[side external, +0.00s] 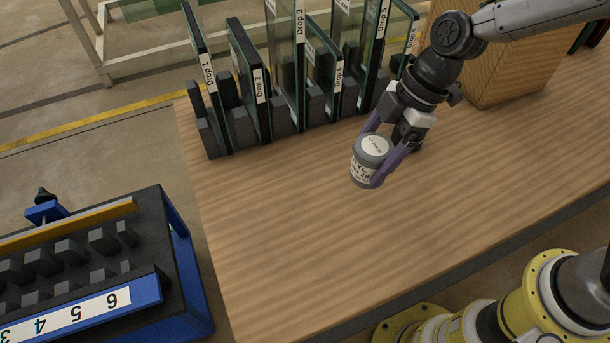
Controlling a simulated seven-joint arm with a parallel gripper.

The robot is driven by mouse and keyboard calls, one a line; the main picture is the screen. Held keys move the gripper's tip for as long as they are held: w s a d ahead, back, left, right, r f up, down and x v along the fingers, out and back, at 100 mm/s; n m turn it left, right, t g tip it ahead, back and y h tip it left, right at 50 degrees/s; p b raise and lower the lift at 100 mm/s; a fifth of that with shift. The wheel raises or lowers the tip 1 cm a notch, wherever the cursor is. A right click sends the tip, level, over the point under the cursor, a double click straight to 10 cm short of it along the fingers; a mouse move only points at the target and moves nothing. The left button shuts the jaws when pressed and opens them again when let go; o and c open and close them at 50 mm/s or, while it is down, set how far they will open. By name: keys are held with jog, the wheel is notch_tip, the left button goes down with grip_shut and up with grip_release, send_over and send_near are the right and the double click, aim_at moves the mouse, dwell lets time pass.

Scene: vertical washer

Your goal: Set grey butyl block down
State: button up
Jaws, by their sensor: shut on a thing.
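The grey butyl block (368,166) is a short grey cylinder with a white label on its side and a pale round label on its top. It is in the middle right of the side external view. My gripper (374,154) has its two purple fingers shut on it, one on each side. The block looks close to upright. I cannot tell whether its underside touches the wooden table (300,250) or hangs above it.
Glass panels in dark slots, labelled Drop 1 (208,75), Drop 2 (258,85) and onward, stand along the table's back edge. A wooden box (510,70) is behind my arm. A blue-edged slotted rack (150,290) is at lower left. The table's front middle is clear.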

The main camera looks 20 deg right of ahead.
jog(key=w+a+f, duration=0.2)
jog(key=w+f, duration=0.1)
jog(key=w+a+f, duration=0.3)
jog(key=w, duration=0.1)
jog(key=w+a+f, duration=0.2)
jog(key=w+f, duration=0.1)
jog(key=shift+w+a+f, duration=0.1)
jog(key=shift+w+a, duration=0.1)
jog(key=shift+a, duration=0.05)
jog(key=shift+w+a+f, duration=0.1)
jog(key=shift+f, duration=1.55)
jog(key=shift+f, duration=0.2)
jog(key=o, duration=1.6)
jog(key=shift+c, duration=0.2)
jog(key=v, duration=1.2)
jog(key=shift+r, duration=0.2)
